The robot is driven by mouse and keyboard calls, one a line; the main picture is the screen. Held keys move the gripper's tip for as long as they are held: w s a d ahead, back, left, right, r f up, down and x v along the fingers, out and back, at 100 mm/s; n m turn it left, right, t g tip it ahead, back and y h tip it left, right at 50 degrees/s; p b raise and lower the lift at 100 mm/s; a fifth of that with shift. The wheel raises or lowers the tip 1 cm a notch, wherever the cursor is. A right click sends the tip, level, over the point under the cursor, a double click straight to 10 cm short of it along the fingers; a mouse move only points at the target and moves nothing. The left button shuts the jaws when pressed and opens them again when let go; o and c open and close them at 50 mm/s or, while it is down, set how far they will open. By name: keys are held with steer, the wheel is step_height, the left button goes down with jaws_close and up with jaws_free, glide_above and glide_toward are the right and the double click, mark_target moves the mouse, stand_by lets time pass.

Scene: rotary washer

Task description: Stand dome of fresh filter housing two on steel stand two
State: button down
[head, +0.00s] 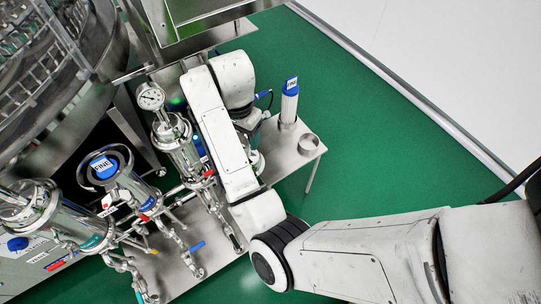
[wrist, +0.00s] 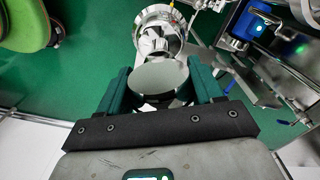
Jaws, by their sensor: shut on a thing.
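My gripper (wrist: 162,88) is shut on a smooth, round-topped steel piece, the dome (wrist: 160,76), between its green fingers in the wrist view. Just past the dome is a shiny steel part with a round rim (wrist: 163,14); whether they touch is unclear. In the head view my arm hides most of the gripper and the dome. An open filter housing (head: 124,183) shows a blue cap marked FINE inside its ring. A short, round steel stand (head: 309,143) is empty at the table's right corner. I cannot tell which stand is number two.
A white cartridge with a blue FINE cap (head: 290,100) stands upright at the table's back. Closed steel housings (head: 180,143) and (head: 50,220) flank the open one. Pipes and valves crowd the front. Green floor (head: 350,130) is clear at right.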

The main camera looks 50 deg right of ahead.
steer(key=s+d+f+m+b, duration=0.1)
steer(key=s+d+m+b, duration=0.2)
steer(key=m, duration=0.9)
steer(key=s+d+m+b, duration=0.25)
steer(key=s+m, duration=0.25)
steer(key=m, duration=0.6)
steer(key=w+d+f+b, duration=0.1)
steer(key=w+d+f, duration=0.7)
steer(key=f, duration=0.5)
steer(key=shift+w+d+b, duration=0.15)
steer(key=shift+w+b, duration=0.15)
steer(key=shift+w, duration=1)
steer(key=shift+f, duration=0.2)
steer(key=shift+c, duration=0.8)
jaws_free()
steer(key=shift+s, duration=0.1)
